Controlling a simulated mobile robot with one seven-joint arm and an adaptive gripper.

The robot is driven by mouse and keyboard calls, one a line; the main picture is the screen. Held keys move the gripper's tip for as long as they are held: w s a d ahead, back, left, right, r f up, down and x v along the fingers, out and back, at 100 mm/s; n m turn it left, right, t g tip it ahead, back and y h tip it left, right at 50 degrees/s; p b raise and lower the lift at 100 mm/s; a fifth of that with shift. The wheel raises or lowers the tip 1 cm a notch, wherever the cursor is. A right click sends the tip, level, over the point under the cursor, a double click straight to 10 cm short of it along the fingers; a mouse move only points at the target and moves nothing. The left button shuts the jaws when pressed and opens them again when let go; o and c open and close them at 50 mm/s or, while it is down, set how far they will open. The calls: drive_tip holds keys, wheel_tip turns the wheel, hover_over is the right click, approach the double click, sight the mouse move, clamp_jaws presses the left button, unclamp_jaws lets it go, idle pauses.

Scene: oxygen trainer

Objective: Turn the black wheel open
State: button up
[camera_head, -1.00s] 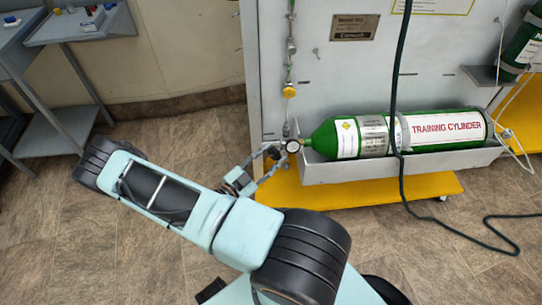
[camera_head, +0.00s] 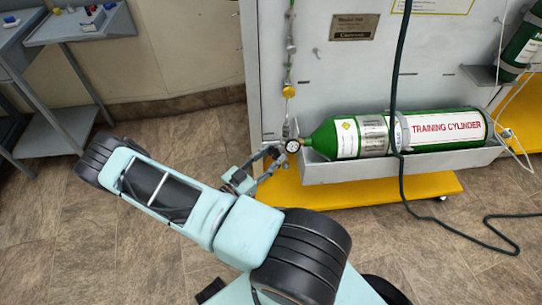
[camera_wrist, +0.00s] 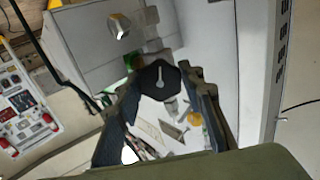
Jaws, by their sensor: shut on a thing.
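The black wheel (camera_wrist: 158,80) is a dark knob with a light pointer mark on its face. It shows between the fingertips in the wrist view. My gripper (camera_wrist: 160,88) is shut on the wheel, with one finger on each side of it. In the head view my gripper (camera_head: 272,160) reaches the valve end of the green training cylinder (camera_head: 345,137), beside a round gauge (camera_head: 293,146). The wheel itself cannot be made out there.
The cylinder lies in a grey trough (camera_head: 400,165) on the grey panel (camera_head: 350,80), above a yellow base (camera_head: 350,192). A dark green hose (camera_head: 399,90) hangs in front of the cylinder and runs onto the floor. A side table (camera_head: 85,25) stands at the left.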

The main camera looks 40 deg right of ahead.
drive_tip(key=o, duration=1.2)
drive_tip(key=shift+c, duration=0.2)
drive_tip(key=s+a, duration=0.2)
drive_tip(key=a, duration=1)
drive_tip(key=shift+s, duration=0.15)
